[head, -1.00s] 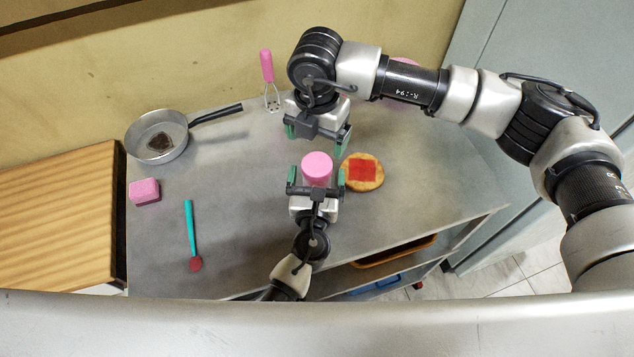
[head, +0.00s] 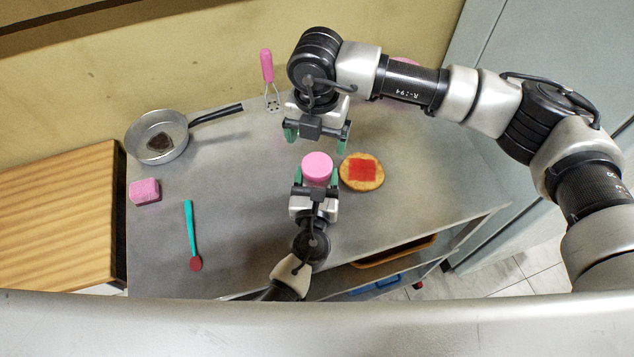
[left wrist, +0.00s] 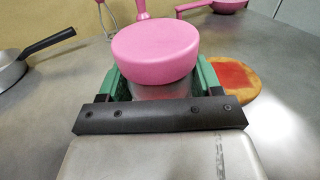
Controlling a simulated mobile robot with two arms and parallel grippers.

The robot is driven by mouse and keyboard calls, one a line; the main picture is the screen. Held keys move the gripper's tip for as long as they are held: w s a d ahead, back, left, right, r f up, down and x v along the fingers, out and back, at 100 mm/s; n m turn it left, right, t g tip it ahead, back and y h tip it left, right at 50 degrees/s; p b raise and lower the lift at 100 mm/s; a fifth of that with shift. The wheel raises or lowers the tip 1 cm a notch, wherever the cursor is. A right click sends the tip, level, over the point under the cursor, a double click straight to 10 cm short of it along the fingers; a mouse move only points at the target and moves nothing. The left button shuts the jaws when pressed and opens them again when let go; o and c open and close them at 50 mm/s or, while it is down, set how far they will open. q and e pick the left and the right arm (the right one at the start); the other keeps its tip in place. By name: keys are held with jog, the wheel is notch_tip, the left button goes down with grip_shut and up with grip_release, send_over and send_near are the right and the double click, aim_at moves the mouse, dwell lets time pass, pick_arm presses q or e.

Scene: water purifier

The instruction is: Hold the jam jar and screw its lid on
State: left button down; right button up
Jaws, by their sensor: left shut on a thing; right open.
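The jam jar stands upright with its pink lid (head: 317,167) on top. In the left wrist view the lid (left wrist: 155,50) covers the jar's mouth, and a strip of the clear jar (left wrist: 162,91) shows below it. I cannot tell how tight the lid is. My left gripper (head: 317,180) is shut on the jar, with one green finger on each side. My right gripper (head: 316,139) is open and empty, above and just behind the jar, apart from the lid.
A bread slice with a red jam patch (head: 361,172) lies right of the jar. The left of the table's middle is clear.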

jog(key=n, duration=1.6)
jog(key=shift+n, duration=0.3)
jog(key=n, duration=1)
jog(key=shift+n, duration=0.3)
jog(key=n, duration=1.5)
jog(key=shift+n, duration=0.4)
